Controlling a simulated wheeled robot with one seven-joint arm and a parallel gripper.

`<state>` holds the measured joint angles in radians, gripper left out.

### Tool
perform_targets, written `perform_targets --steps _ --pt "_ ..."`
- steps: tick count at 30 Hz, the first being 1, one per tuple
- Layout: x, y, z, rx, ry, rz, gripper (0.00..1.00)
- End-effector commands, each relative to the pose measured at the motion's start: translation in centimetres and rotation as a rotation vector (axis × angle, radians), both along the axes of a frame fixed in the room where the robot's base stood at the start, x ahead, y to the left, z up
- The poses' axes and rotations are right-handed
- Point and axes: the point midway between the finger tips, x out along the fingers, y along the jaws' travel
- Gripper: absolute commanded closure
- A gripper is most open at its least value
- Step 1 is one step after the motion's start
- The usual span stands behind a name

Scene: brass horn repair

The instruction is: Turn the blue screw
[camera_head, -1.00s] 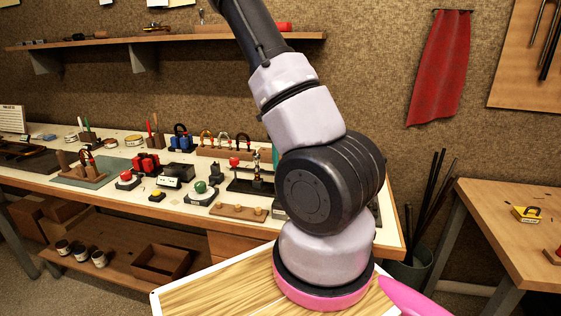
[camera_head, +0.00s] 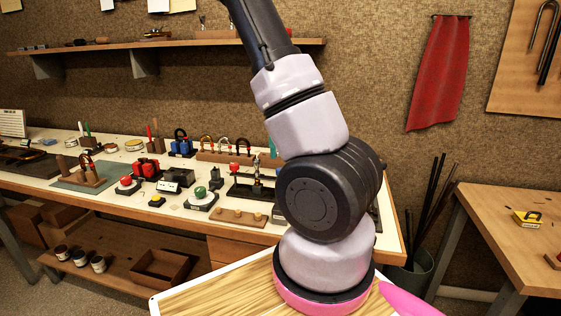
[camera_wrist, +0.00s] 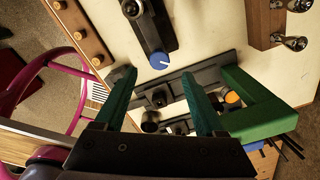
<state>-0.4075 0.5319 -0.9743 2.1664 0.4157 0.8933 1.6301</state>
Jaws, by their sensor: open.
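In the wrist view, a round blue screw head (camera_wrist: 163,60) with a white mark sits at the end of a black block (camera_wrist: 149,28). In the picture, the blue screw head lies between and slightly beyond the fingertips, and I see no contact. In the head view my arm covers part of the bench; my gripper and the blue screw cannot be made out there.
The white-topped workbench (camera_head: 112,198) holds several fixtures, including a red-knobbed block (camera_head: 127,185) and a green-knobbed block (camera_head: 200,197). In the wrist view, a green angled bar (camera_wrist: 262,112) lies close to the right finger. A wooden strip with knobs (camera_wrist: 77,30) is at left.

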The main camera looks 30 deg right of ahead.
Motion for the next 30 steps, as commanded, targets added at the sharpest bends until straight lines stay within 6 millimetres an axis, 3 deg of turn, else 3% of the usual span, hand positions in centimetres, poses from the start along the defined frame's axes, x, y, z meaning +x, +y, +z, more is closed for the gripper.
perform_targets --steps 3,9,26,30 --pt "0.1 0.1 2.2 0.000 -0.003 0.002 0.28" --pt "0.0 0.0 4.0 0.000 0.000 0.000 0.28" --pt "0.0 0.0 4.2 0.001 0.000 0.001 0.28" --pt "-0.2 0.9 4.6 0.034 -0.019 0.072 0.28"
